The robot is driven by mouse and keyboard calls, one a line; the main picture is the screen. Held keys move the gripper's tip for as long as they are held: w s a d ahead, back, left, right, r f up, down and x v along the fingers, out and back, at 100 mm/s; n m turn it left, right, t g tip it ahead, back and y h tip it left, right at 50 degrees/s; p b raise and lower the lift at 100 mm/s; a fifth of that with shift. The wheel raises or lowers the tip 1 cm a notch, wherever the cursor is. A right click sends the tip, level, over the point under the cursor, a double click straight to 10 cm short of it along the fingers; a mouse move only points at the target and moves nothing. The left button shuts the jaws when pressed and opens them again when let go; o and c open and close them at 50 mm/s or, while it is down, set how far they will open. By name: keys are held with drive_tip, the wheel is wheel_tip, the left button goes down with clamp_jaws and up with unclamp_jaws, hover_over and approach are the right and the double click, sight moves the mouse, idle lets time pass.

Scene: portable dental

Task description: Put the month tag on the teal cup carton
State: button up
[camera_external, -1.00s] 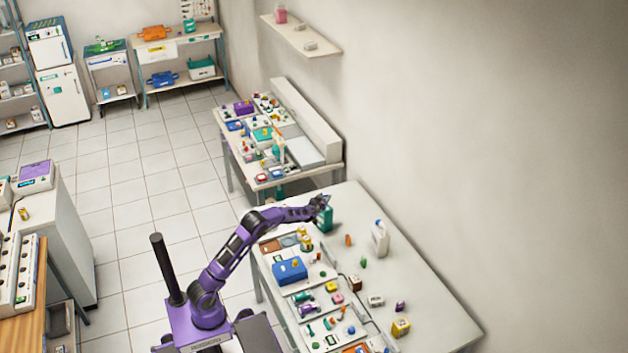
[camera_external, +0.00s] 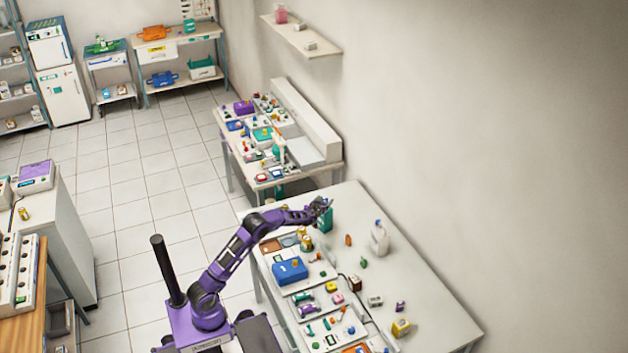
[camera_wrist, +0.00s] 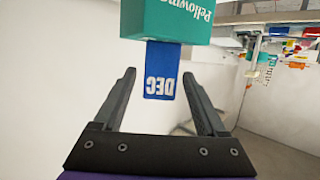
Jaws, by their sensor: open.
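The teal cup carton (camera_external: 326,220) stands on the near table, just below my gripper (camera_external: 321,203). In the wrist view the carton (camera_wrist: 180,18) is at the top edge, cut off, with white lettering. The blue month tag (camera_wrist: 162,72) reads "DEC" and adjoins the carton's edge. The wrist picture appears upside down, so the tag seems to stand up from the carton's top. My gripper (camera_wrist: 158,92) is open, one finger on each side of the tag, with gaps between. The tag is too small to make out in the external view.
A white bottle (camera_external: 380,238) stands right of the carton. Small orange and green items (camera_external: 348,240) lie nearby. A blue box (camera_external: 289,271) and trays of small parts fill the table's left side.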

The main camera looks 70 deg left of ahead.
drive_tip(key=shift+r, duration=0.25)
drive_tip(key=v, duration=1.2)
drive_tip(key=shift+p, duration=0.35)
